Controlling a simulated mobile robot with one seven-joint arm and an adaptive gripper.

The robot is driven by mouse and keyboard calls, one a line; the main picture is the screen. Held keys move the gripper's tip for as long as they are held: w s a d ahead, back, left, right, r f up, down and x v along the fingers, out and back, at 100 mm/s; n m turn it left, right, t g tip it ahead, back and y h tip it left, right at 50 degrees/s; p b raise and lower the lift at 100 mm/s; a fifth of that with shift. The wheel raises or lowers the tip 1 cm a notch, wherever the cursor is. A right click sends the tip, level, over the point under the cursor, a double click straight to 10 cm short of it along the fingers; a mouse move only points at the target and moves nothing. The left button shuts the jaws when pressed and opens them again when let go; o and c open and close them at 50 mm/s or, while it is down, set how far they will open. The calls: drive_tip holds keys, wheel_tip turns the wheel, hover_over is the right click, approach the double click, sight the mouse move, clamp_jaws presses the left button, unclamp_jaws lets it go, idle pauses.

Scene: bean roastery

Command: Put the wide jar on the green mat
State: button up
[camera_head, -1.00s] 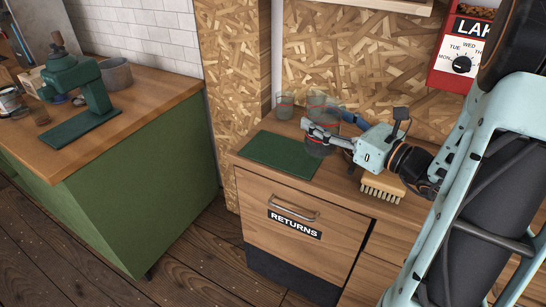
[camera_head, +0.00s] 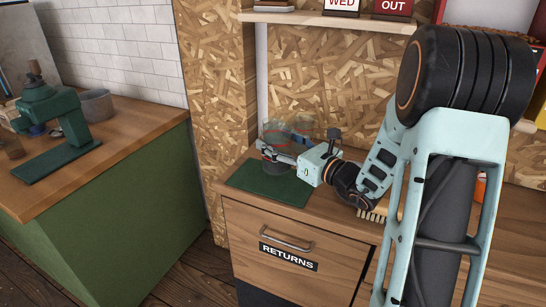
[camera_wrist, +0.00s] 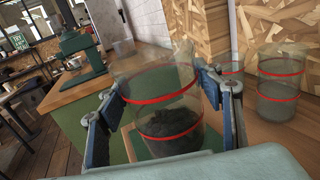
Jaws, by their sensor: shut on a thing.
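The jar in my grip is clear, with red bands and dark contents, and fills the middle of the wrist view (camera_wrist: 165,105). I take it for the wide jar. My gripper (camera_wrist: 168,95) is shut on it, one finger on each side. In the head view my gripper (camera_head: 278,154) holds the jar at the back part of the green mat (camera_head: 265,190), which lies on the wooden counter. The fingers partly hide the jar there. I cannot tell whether its base touches the mat.
Two more clear red-banded jars stand to the right in the wrist view, the nearer one (camera_wrist: 277,88) close to my right finger. A brush (camera_head: 372,214) lies on the counter below my wrist. The chipboard wall (camera_head: 330,85) rises behind. The mat's front part is bare.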

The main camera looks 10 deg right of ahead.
drive_tip(key=shift+w+a+f, duration=0.35)
drive_tip(key=shift+w+f, duration=0.25)
drive_tip(key=shift+f, duration=0.15)
drive_tip(key=shift+w+a+f+b, duration=0.1)
drive_tip(key=shift+w+f+b, duration=0.05)
drive_tip(key=shift+f, duration=0.75)
drive_tip(key=shift+w+f+b, duration=0.1)
drive_tip(key=shift+f+b, duration=0.05)
drive_tip(key=shift+f, duration=0.75)
drive_tip(key=shift+f, duration=0.1)
drive_tip(key=shift+f, duration=0.15)
drive_tip(key=o, duration=1.4)
drive_tip(key=shift+o, duration=0.2)
